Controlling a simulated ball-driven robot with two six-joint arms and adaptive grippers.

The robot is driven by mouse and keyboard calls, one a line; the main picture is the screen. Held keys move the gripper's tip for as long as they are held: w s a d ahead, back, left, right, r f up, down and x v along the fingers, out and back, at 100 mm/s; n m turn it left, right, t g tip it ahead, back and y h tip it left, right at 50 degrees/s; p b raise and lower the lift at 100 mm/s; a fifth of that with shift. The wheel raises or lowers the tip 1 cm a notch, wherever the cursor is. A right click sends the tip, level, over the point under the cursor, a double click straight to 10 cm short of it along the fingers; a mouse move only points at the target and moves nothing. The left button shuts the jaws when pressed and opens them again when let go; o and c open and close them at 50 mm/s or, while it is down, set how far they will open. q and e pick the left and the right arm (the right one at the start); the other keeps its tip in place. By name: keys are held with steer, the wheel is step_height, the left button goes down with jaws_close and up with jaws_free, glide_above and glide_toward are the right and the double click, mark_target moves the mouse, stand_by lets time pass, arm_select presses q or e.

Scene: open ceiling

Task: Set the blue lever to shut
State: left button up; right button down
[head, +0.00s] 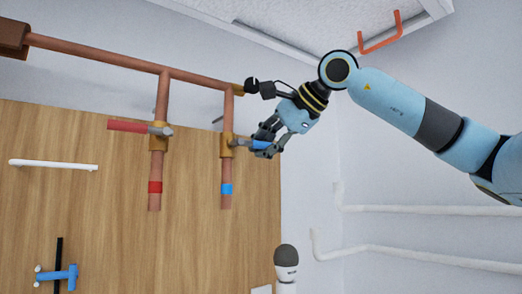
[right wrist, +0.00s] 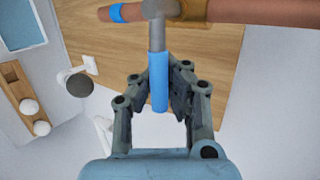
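The blue lever (head: 259,143) sticks out sideways to the right from its brass valve (head: 227,145), across the upright copper pipe with a blue band (head: 226,188). My right gripper (head: 263,142) is at the lever, with one finger above the blue handle and one below it. In the right wrist view the blue handle (right wrist: 158,82) lies between the two fingers (right wrist: 160,88). The fingers look parted around the handle; firm contact is not clear. My left gripper is in neither view.
A red lever (head: 126,125) points left from the neighbouring pipe's valve. A long copper pipe (head: 100,56) runs above both. A white bar (head: 53,164) and a blue tap-like fitting (head: 70,275) are on the wooden panel (head: 110,230). White pipes (head: 420,210) run along the right wall.

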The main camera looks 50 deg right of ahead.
steer(key=c, duration=1.4)
jaws_free()
steer(key=shift+s+a+r, duration=0.15)
steer(key=shift+s+r, duration=0.1)
steer(key=shift+s, duration=0.25)
steer(key=shift+o, duration=0.7)
steer(key=shift+w+f, duration=0.1)
steer(key=shift+w, duration=0.15)
steer(key=shift+s, duration=0.1)
